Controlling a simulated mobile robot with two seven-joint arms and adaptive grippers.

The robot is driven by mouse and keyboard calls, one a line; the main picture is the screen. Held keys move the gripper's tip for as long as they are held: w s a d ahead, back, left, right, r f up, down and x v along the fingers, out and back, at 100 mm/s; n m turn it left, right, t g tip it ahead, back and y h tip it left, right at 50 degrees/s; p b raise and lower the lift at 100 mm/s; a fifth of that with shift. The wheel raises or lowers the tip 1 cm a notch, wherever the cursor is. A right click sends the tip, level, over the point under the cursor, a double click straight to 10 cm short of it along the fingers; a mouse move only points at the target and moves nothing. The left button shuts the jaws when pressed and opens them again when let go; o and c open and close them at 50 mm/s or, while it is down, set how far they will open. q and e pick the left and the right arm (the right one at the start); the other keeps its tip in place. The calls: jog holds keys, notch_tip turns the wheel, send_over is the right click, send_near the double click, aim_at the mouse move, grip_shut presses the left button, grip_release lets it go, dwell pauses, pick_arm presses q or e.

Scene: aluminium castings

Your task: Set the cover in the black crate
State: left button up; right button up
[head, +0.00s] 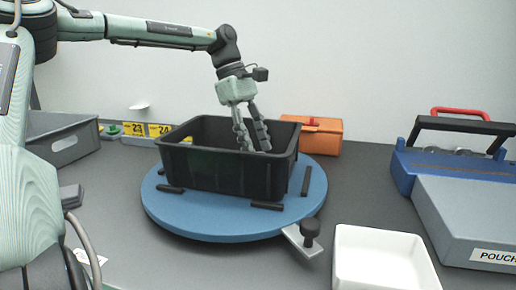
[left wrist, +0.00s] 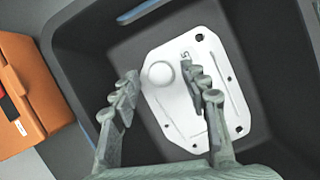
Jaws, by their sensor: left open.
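The black crate (head: 215,178) stands on a round blue turntable (head: 190,215). My left gripper (head: 254,150) reaches down into the crate from above, its fingertips inside the walls. In the left wrist view, the cover (left wrist: 185,100), a flat pale plate with a round boss and corner holes, lies on the crate's (left wrist: 90,30) floor. My left gripper (left wrist: 168,95) is open above it, its fingers apart, with nothing between them but the view of the cover. The cover is hidden by the crate wall in the head view. My right gripper is not in view.
An orange box (head: 313,136) stands behind the crate. A white tray (head: 385,262) is at front right, a grey and blue case (head: 470,205) at far right, and a grey bin (head: 65,140) at left. A dark-knobbed metal tab (head: 308,238) juts from the turntable's front.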

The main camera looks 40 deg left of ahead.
pick_arm(q)
jog(key=v, duration=1)
jog(key=shift+r+p, duration=0.3)
jog(key=shift+r, duration=0.1)
jog(key=shift+s+a, duration=0.1)
